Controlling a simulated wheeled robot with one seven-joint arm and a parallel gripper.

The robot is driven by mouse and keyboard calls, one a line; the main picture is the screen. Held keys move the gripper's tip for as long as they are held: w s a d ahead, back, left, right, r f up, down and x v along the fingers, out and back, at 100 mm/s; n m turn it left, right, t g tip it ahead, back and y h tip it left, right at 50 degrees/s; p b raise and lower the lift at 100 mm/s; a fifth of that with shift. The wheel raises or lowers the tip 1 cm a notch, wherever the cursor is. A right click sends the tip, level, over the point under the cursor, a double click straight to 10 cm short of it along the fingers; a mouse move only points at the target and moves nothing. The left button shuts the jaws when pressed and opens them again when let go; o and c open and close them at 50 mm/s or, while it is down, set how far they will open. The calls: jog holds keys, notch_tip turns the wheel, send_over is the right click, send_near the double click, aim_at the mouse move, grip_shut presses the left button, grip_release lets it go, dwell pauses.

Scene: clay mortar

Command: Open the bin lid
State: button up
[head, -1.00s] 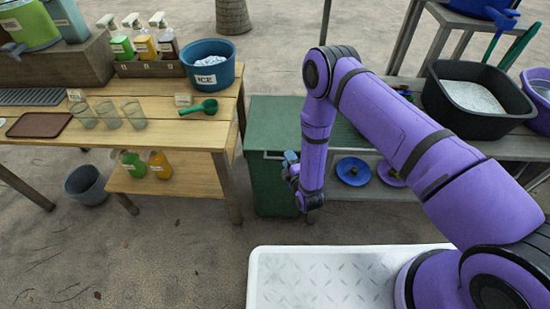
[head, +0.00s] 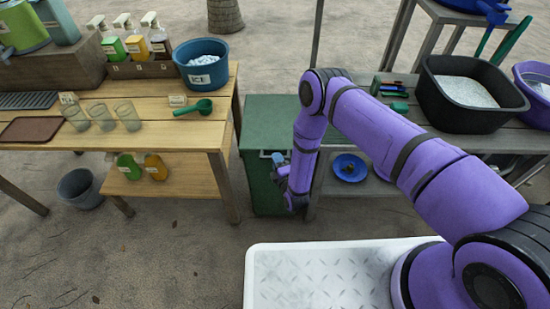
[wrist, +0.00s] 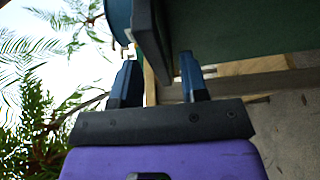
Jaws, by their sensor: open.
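The dark green bin (head: 262,185) stands between the wooden table and the grey bench. Its green lid (head: 268,115) looks shut in the head view. A pale handle strip shows at the front under the lid's edge, partly behind my gripper. My gripper (head: 279,164) is at the bin's front, just below the lid's front edge. In the wrist view my gripper (wrist: 160,62) has its two blue fingers apart, with a dark rim (wrist: 150,40) of the bin or lid showing between them. I cannot tell whether the fingers touch it.
The wooden table (head: 180,130) at left holds glasses, a green scoop (head: 195,108) and a blue ice tub (head: 205,66). The grey bench at right holds a black tub (head: 470,97). A blue plate (head: 350,168) lies on its lower shelf. Ground before the bin is open.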

jog(key=shift+x, duration=1.1)
grip_shut()
jog(key=shift+r, duration=0.1)
